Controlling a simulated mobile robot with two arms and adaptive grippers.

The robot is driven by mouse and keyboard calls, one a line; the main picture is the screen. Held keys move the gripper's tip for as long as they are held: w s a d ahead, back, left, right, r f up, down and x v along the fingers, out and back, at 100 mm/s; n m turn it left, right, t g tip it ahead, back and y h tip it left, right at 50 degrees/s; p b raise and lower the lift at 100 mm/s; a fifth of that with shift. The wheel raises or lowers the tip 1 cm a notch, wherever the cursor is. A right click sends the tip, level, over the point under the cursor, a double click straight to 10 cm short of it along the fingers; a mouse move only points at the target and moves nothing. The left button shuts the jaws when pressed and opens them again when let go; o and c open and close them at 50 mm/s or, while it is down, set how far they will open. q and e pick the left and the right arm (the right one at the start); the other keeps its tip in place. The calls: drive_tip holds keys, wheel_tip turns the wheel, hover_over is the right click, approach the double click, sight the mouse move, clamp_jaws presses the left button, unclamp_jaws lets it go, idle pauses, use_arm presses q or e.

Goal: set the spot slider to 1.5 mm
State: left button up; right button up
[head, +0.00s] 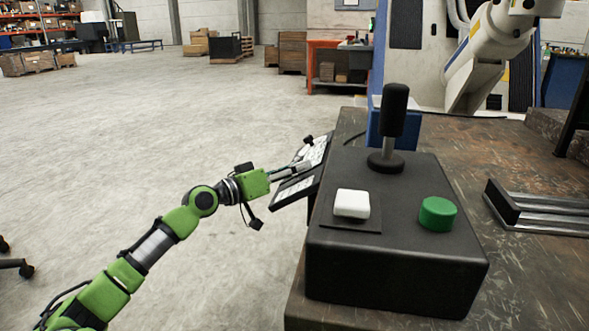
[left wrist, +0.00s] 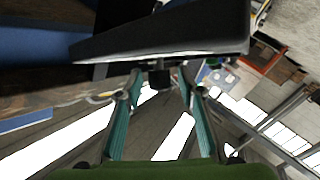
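A tilted dark control panel (head: 296,190) with light markings stands at the left edge of the bench, left of the black box. The spot slider cannot be clearly made out on it. My left gripper (head: 303,167) reaches the panel's left side from the left. In the left wrist view, the panel's dark underside or edge (left wrist: 190,38) crosses the top. My left gripper (left wrist: 160,82) has its two teal fingers apart there, with a small dark knob (left wrist: 159,78) appearing between the tips. Contact with it cannot be told. My right gripper is not in view.
A black box (head: 395,265) with a joystick (head: 394,115), a white button (head: 351,204) and a green button (head: 437,214) sits on the worn bench (head: 500,290). Metal rails (head: 540,212) lie at right.

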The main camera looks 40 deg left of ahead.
use_arm(q)
drive_tip(key=shift+s, duration=0.1)
drive_tip(key=s+a, duration=0.2)
drive_tip(key=s, duration=0.9)
drive_tip(key=shift+s, duration=0.35)
drive_tip(key=shift+a, duration=0.1)
